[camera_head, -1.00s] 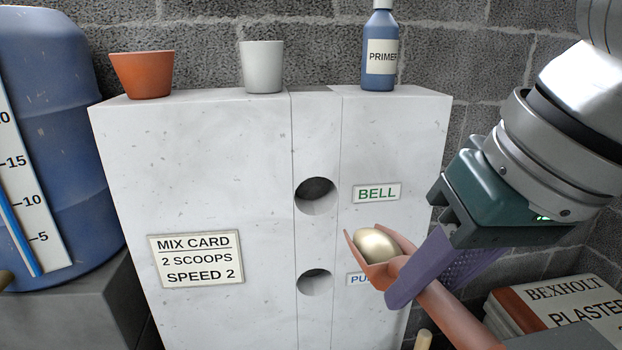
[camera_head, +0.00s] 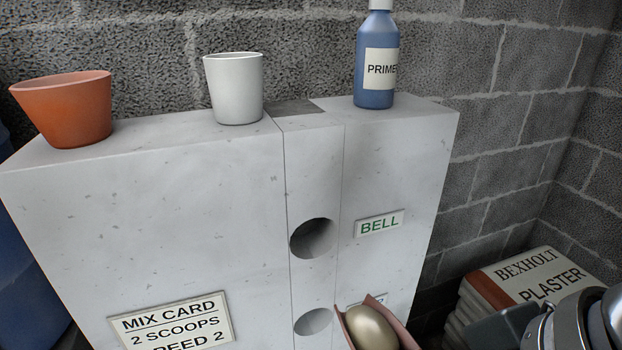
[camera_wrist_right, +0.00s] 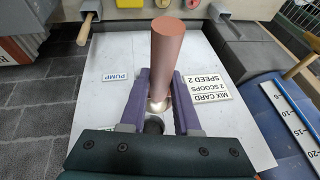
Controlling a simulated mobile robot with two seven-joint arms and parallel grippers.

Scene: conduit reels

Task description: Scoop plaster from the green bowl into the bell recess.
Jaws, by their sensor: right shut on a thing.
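The bell recess (camera_head: 312,238) is a round hole in the pale block, left of the green BELL label (camera_head: 379,223). It looks empty. A copper-coloured scoop (camera_head: 407,334) holds a smooth, pale gold mound of plaster (camera_head: 373,329) and shows at the bottom edge of the head view, below and right of the bell recess, apart from it. In the right wrist view, my right gripper (camera_wrist_right: 160,78) has its purple fingers shut on the scoop's thick handle (camera_wrist_right: 177,50). The green bowl and my left gripper are not in view.
A second round recess (camera_head: 313,322) lies below the bell one. An orange pot (camera_head: 65,110), a white cup (camera_head: 235,90) and a blue primer bottle (camera_head: 374,75) stand on the block. Plaster bags (camera_head: 535,280) are stacked at right.

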